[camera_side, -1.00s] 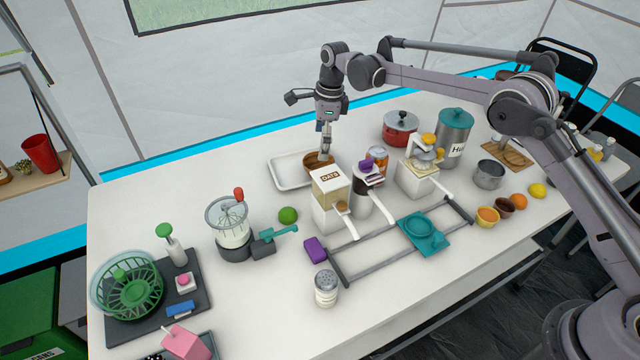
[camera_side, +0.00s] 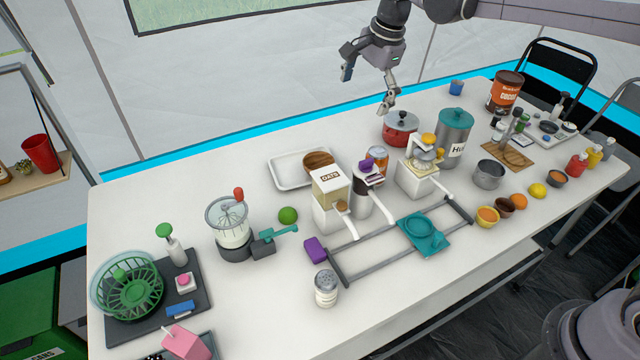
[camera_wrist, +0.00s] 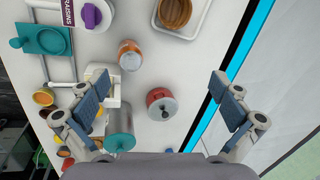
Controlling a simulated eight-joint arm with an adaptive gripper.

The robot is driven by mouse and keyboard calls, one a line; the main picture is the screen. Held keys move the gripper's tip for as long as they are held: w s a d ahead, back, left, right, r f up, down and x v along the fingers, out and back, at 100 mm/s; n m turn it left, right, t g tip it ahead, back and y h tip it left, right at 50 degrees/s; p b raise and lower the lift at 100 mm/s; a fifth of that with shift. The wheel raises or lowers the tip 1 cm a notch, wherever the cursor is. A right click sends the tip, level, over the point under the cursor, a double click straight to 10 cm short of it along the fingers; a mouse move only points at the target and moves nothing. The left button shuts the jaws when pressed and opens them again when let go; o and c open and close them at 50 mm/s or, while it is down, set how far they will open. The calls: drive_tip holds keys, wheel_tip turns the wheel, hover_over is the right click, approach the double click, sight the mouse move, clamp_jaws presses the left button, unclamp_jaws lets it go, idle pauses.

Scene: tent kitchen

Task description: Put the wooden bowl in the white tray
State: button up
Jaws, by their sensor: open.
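The brown wooden bowl (camera_side: 318,160) sits in the right-hand end of the white tray (camera_side: 278,178), behind the oats dispenser that hides part of the tray's near side. In the wrist view the bowl (camera_wrist: 175,12) lies inside the rim of the tray (camera_wrist: 190,36) at the top edge, partly cut off. My gripper (camera_side: 366,90) is open and empty, high above the back of the table, up and to the right of the bowl and apart from it. Its two spread fingers also show in the wrist view (camera_wrist: 163,103).
A red pot (camera_side: 401,128) and a teal-lidded canister (camera_side: 454,136) stand below and right of my gripper. The oats dispenser (camera_side: 331,196) and other dispensers stand in front of the tray.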

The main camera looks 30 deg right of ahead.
drive_tip(key=s+d+r+n+t, duration=0.1)
drive_tip(key=s+d+r+n, duration=0.2)
drive_tip(key=s, duration=0.4)
drive_tip(key=s+d+n+t, duration=0.1)
drive_tip(key=s+d+n, duration=0.1)
drive_tip(key=s+n, duration=0.45)
drive_tip(key=s+d+f+n+t, duration=0.1)
drive_tip(key=s+f+n, duration=0.2)
drive_tip(key=s, duration=0.4)
drive_tip(key=s+d+f+n+t+h, duration=0.1)
drive_tip(key=s+d+f+n, duration=0.1)
drive_tip(key=s, duration=0.5)
drive_tip(key=shift+d+f+n+t, duration=0.2)
drive_tip(key=shift+f+n+t, duration=0.1)
drive_tip(key=shift+f+n, duration=0.5)
